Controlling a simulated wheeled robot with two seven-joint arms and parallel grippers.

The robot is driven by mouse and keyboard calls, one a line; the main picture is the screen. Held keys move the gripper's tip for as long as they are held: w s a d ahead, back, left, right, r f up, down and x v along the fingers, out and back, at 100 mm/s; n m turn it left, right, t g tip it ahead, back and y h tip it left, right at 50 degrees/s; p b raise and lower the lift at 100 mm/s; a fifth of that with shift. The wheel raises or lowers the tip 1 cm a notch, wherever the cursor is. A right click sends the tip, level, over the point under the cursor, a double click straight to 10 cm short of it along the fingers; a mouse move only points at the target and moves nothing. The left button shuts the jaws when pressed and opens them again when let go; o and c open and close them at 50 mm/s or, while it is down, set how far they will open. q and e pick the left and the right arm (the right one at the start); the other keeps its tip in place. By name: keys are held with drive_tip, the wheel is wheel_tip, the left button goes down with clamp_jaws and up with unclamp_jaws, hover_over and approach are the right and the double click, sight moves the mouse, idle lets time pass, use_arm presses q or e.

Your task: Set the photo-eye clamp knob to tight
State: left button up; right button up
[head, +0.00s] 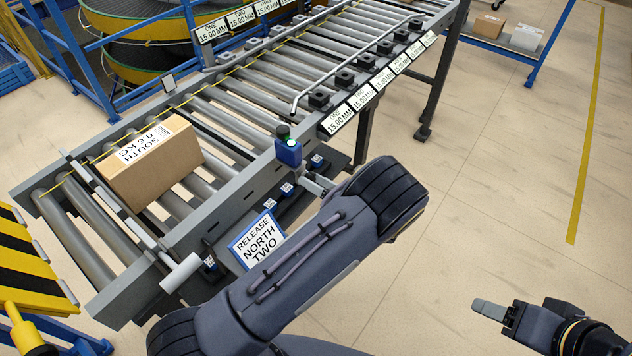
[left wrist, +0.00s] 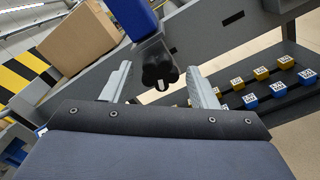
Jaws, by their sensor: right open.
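The photo-eye (head: 288,151) is a blue block with a green top on the conveyor's near side rail. Its blue body (left wrist: 133,16) also shows at the top of the left wrist view. Below it is the black lobed clamp knob (left wrist: 158,65); I cannot read its setting. My left gripper (left wrist: 160,84) is open, one finger on each side of the knob, with visible gaps. In the head view my left gripper (head: 314,184) is just below the photo-eye, partly hidden by my arm. My right gripper (head: 490,310) is open and empty over the floor at lower right.
A cardboard box (head: 150,160) lies on the rollers. A sign (head: 257,240) reading RELEASE NORTH TWO hangs on the near side. Small blue and yellow blocks (left wrist: 250,101) sit on a shelf beside the knob. A striped yellow-black barrier (head: 30,255) stands at left. The right floor is clear.

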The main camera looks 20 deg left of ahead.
use_arm(q)
drive_tip(key=b+v, duration=0.1)
drive_tip(key=v, duration=0.6)
drive_tip(key=shift+s+d+b, duration=0.15)
drive_tip(key=shift+d+b, duration=0.15)
drive_tip(key=shift+d, duration=0.05)
use_arm(e)
drive_tip(key=shift+f, duration=0.8)
use_arm(q)
drive_tip(key=shift+d, duration=0.1)
use_arm(e)
drive_tip(key=shift+d, duration=0.1)
